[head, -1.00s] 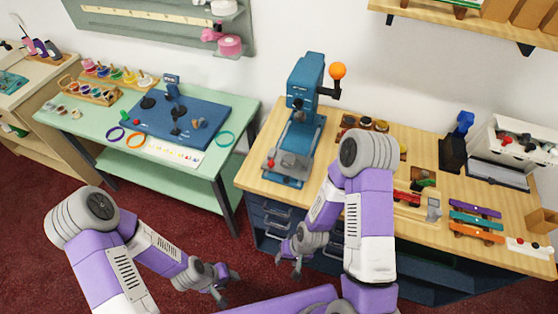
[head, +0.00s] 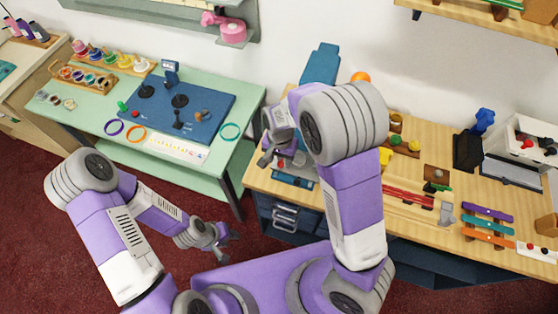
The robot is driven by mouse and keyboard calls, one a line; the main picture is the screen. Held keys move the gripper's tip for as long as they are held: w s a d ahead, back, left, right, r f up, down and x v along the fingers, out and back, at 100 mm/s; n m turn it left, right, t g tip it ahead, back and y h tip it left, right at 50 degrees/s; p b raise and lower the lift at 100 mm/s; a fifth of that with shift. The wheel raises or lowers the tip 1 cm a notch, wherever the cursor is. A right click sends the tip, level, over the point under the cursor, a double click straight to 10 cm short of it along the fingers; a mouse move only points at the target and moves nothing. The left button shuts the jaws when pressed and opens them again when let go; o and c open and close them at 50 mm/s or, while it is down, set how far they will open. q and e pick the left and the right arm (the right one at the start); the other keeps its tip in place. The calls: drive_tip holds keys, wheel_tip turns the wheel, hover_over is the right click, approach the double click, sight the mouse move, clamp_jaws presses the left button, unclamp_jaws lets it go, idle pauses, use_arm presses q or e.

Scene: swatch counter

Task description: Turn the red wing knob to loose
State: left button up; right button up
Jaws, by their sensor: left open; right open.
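A small red part (head: 281,163) shows low on the blue press (head: 318,66); I take it for the red wing knob, but its wings and setting are too small to make out. My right gripper (head: 279,154) is open, in front of the press and close to this red part. I cannot tell whether they touch. My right arm hides most of the press's middle and base. My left gripper (head: 224,237) is open and empty, low in front of the gap between the two tables.
The green table (head: 70,115) on the left holds a blue panel (head: 212,122) with knobs and levers. The wooden counter (head: 433,150) carries coloured bars, a dark stand (head: 467,150) and a white box (head: 512,148) at right. An orange ball (head: 361,77) shows behind my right arm.

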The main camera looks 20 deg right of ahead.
sight(280, 166)
drive_tip(key=f, duration=0.3)
drive_tip(key=shift+w+f, duration=0.1)
drive_tip(key=shift+w, duration=0.15)
drive_tip(key=shift+s+f, duration=0.1)
drive_tip(key=shift+f, duration=0.4)
clamp_jaws()
